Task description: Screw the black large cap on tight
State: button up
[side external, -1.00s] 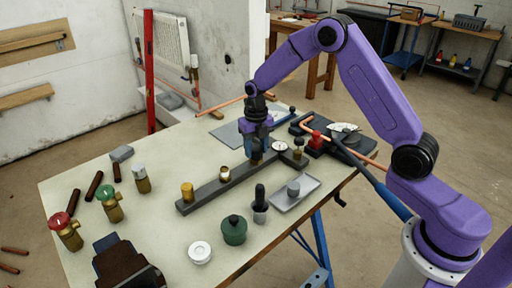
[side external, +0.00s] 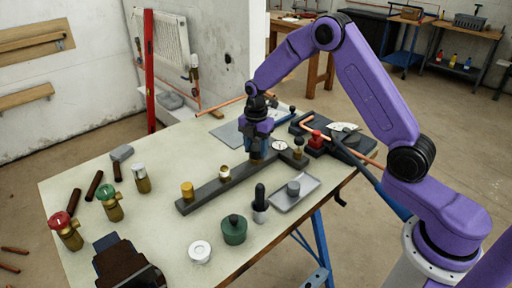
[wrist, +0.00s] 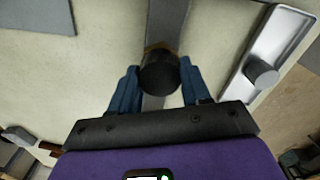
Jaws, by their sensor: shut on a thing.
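The black large cap (wrist: 160,74) sits between the two blue fingers of my gripper (wrist: 158,84) in the wrist view. My gripper is shut on it. A sliver of brass (wrist: 160,46) shows at the cap's far edge, on the dark bar. In the side view my gripper (side external: 258,152) points down over the long dark bar (side external: 205,196), and its fingers largely hide the cap. How far the cap is threaded on cannot be seen.
On the bar stand a gold-capped fitting (side external: 187,190) and a white-topped one (side external: 224,173). A grey tray (side external: 282,207) holds a grey cylinder (side external: 293,188). A green pot (side external: 233,230), a black-handled tool (side external: 260,199) and a white round piece (side external: 200,251) stand in front.

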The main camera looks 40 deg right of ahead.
jog(key=m, duration=1)
jog(key=shift+m, duration=0.4)
jog(key=m, duration=0.9)
jog(key=shift+f, duration=0.1)
jog(key=o, duration=1)
jog(key=shift+r, duration=3.55)
